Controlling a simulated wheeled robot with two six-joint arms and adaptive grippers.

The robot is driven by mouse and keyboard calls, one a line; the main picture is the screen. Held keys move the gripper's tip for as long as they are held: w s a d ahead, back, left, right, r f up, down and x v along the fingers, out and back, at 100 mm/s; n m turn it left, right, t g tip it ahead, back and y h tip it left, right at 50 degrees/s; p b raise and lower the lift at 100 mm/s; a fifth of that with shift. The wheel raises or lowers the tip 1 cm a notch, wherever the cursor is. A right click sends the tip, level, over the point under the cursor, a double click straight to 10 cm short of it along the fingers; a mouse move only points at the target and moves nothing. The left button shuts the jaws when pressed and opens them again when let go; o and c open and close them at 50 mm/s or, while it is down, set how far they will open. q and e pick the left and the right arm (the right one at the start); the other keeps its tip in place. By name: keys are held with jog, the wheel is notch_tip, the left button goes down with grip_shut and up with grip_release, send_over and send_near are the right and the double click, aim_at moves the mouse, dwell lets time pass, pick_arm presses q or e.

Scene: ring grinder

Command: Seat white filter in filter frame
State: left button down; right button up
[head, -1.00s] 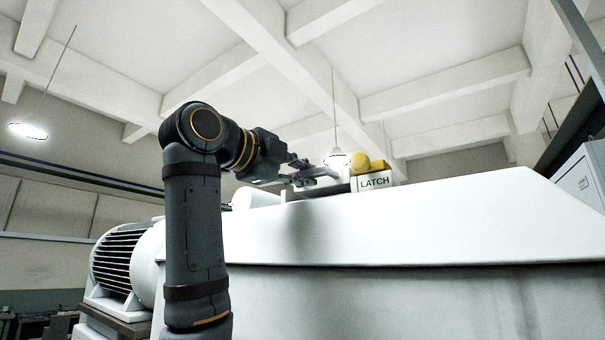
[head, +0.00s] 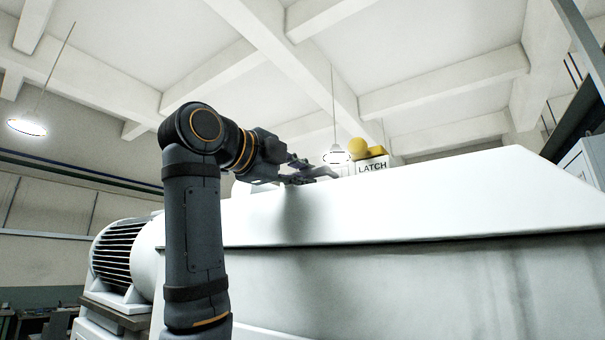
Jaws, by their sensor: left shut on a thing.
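My left gripper (head: 322,172) reaches in from the left, low over the white machine's top edge. It is shut on the white filter, which is hardly visible against the bright surface and mostly hidden by the fingers. The filter frame cannot be made out; the top of the machine is seen edge-on from below. Whether the filter touches the frame cannot be told. My right gripper is not in view.
A white block marked LATCH (head: 372,166) with a yellow knob (head: 357,148) stands just right of the gripper. The large white machine housing (head: 420,205) fills the right. A finned motor (head: 120,252) sits at lower left.

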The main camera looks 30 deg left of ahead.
pick_arm(q)
jog(key=c, duration=1.3)
grip_release()
jog(key=shift+b+v, duration=5.65)
jog(key=shift+v, duration=6.5)
